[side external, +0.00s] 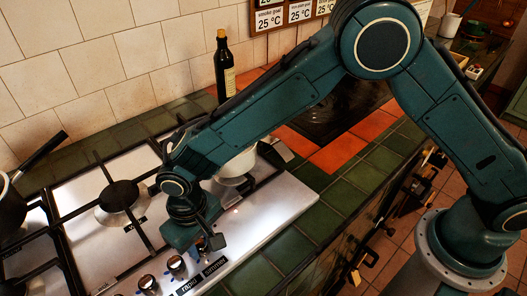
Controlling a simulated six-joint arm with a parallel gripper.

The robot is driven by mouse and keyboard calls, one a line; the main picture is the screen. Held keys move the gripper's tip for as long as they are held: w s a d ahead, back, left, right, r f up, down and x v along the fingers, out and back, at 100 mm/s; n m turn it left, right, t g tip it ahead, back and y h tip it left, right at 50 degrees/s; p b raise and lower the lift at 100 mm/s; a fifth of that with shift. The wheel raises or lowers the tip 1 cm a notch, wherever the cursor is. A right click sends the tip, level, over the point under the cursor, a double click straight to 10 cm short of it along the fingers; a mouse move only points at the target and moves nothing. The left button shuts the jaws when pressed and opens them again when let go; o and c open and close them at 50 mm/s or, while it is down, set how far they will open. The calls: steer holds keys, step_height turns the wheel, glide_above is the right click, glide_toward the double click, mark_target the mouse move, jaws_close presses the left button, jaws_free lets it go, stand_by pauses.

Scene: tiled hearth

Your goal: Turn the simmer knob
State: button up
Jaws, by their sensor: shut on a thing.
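The steel hob (262,212) has a row of dark-topped metal knobs along its front edge. The simmer knob (201,244) is the one at the right end of those I see, just behind the black "simmer" label (214,267). My gripper (207,241) points down over it and is shut on it. The fingers and the gripper body hide much of the knob, so I cannot tell its angle. The knob by the "rapid" label (187,284) is the neighbouring knob (176,266), clear of my gripper.
A further knob (148,284) stands to the left. A white pot (238,164) sits on the hob behind my wrist. A dark saucepan (12,208) is at far left, and a dark bottle (224,72) stands by the wall. Green tiles (345,200) right of the hob are clear.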

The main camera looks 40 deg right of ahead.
mark_target(201, 243)
steer(key=o, duration=1)
steer(key=shift+r, duration=0.15)
step_height(201, 243, up, 14)
steer(key=shift+f, duration=0.2)
stand_by(0.6)
